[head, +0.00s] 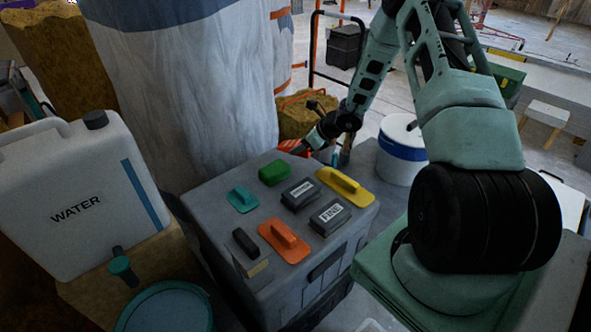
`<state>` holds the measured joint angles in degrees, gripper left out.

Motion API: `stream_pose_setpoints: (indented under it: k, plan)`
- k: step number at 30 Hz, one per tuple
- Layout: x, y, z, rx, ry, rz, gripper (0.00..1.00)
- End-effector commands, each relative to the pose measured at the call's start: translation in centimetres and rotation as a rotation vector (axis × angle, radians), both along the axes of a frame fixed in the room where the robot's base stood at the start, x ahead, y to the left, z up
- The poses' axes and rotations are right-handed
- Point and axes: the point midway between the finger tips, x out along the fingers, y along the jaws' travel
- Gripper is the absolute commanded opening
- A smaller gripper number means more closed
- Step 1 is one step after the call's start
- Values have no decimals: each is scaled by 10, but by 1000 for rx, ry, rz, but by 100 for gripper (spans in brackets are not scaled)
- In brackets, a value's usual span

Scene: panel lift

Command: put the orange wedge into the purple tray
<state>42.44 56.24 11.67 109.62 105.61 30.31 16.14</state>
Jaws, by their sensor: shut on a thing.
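My gripper (303,149) is small and dark in the head view, at the far edge of the grey case. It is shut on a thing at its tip. An orange-red piece, seemingly the orange wedge (291,146), shows right at the fingertips; its shape is partly hidden and too small to make out fully. No purple tray can be made out with certainty; only a sliver of purple (18,3) shows at the top left corner.
The grey case (205,205) carries an orange hand float (284,241), a yellow float (345,186), teal and green pieces and dark labelled blocks. A water canister (75,195) stands left, a wrapped column (190,90) behind, a white bucket (400,150) right.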

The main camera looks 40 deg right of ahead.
Motion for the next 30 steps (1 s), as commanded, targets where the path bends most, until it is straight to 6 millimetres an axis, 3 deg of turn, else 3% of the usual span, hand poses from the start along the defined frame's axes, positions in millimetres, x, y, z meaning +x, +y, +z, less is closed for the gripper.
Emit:
stream_pose_setpoints:
  k: [13, 25, 26, 27, 30]
  plan:
    - [0, 1, -49, 2, 0, 1, 21]
    - [0, 0, -55, -2, -2, 2, 21]
    - [0, 0, -55, -2, -2, 2, 48]
    - [0, 0, -53, -2, -2, 2, 54]
    - [0, 1, -53, -1, -1, 3, 54]
